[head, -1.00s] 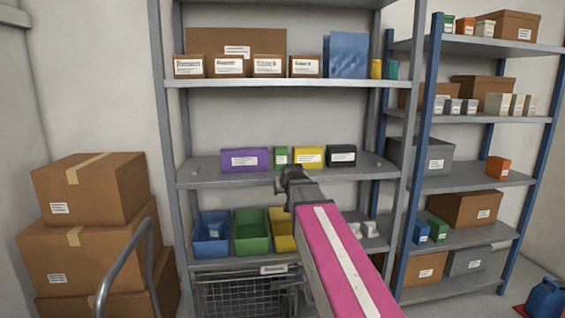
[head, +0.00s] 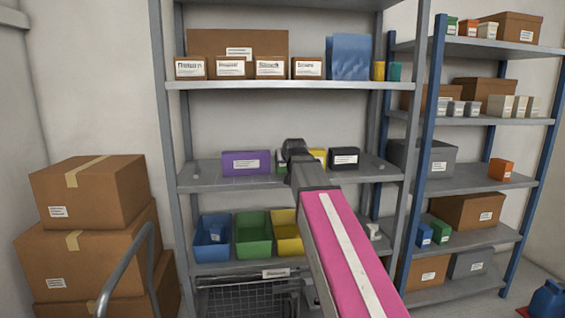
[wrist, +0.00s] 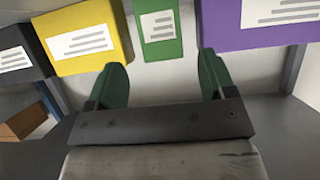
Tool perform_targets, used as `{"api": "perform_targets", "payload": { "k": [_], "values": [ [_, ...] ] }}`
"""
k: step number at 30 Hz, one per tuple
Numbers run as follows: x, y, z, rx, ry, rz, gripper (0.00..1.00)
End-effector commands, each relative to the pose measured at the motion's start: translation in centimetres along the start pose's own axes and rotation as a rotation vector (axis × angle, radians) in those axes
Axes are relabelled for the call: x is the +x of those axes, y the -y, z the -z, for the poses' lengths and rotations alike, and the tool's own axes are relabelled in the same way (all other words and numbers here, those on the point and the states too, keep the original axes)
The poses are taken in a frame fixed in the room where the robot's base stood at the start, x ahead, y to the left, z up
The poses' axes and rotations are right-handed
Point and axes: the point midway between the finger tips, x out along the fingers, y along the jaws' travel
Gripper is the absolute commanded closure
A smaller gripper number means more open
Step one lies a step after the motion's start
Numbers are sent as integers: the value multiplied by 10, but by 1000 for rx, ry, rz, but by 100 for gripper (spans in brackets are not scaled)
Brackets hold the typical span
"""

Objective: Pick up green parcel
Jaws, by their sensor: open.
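The green parcel (wrist: 159,30) is a small upright box with a white label. In the wrist view it stands between the yellow parcel (wrist: 86,38) and the purple parcel (wrist: 262,22). My gripper (wrist: 165,72) is open and empty, its two dark green fingers spread below and in front of the green parcel, apart from it. In the head view my gripper (head: 295,150) is at the middle shelf, and my arm hides most of the green parcel (head: 280,155) and part of the yellow one.
The middle shelf (head: 205,183) also holds a black parcel (head: 344,158) to the right. Blue, green and yellow bins (head: 287,240) stand on the shelf below. Labelled boxes (head: 231,66) sit on the shelf above. Stacked cartons (head: 90,190) stand at left.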

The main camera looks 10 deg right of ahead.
Motion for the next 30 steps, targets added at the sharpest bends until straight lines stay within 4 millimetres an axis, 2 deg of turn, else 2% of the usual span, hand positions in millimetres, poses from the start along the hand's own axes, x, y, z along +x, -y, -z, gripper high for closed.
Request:
{"api": "perform_targets", "payload": {
  "k": [1, 3, 8, 18, 26, 30],
  "values": [
    [-3, 0, 12, 0, -22, 0, 23],
    [-7, 0, 24, 0, -45, 0, 23],
    [-6, 0, 35, 0, -66, 0, 23],
    [39, 0, 38, 0, -64, 0, 23],
    [56, -1, 38, 0, -65, 0, 23],
    [75, -2, 40, 0, -64, 0, 23]
  ]
}}
